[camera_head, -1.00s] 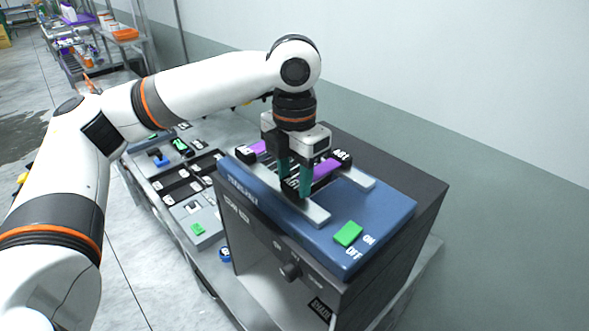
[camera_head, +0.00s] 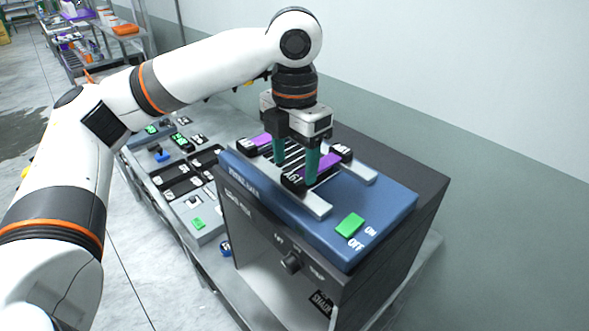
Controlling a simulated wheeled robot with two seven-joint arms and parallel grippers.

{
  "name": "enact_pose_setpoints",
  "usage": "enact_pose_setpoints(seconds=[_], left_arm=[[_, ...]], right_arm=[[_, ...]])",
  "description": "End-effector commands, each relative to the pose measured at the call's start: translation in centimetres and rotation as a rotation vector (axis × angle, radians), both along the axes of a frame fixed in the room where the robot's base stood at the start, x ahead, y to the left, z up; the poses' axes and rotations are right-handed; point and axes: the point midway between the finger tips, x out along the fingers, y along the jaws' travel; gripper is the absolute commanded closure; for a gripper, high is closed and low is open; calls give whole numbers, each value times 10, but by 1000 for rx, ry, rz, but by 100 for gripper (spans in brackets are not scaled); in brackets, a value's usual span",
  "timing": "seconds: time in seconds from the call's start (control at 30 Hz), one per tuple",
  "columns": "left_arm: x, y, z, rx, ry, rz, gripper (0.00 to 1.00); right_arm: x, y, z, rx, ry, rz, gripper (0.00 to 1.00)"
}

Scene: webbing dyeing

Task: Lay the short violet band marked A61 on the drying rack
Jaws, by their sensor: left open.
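A short violet band (camera_head: 322,166) with black end tags lies across the drying rack (camera_head: 318,207), a pair of pale rails with dark slats on the blue top. Its near tag (camera_head: 292,182) appears to read A61, upside down. My left gripper (camera_head: 295,172) points down at this band with its green fingers spread apart. The fingers overlap the band in the picture; I cannot tell whether they touch it. My right gripper is out of view.
The blue top (camera_head: 377,217) sits on a dark grey machine (camera_head: 398,247) with a knob (camera_head: 291,263) and a green switch (camera_head: 350,225). A grey tray (camera_head: 205,222) with several small parts stands to the left. A wall rises behind.

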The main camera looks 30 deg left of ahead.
Motion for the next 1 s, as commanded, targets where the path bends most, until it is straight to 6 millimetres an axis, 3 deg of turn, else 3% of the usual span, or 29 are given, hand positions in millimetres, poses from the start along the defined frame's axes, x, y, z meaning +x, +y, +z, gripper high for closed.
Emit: enact_pose_setpoints(seconds=[0.1, 0.2, 0.4, 0.6, 1.0], left_arm=[[1, -1, 24, -3, -6, -2, 37], [1, 0, 51, -1, -8, 1, 37], [0, 0, 84, 2, -5, 0, 37], [0, 0, 98, 0, -2, -1, 37], [0, 0, 99, 0, 0, -1, 37]], right_arm=[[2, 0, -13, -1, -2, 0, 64], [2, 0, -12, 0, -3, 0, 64], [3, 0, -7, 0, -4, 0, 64], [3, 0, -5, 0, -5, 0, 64], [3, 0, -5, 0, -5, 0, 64]])
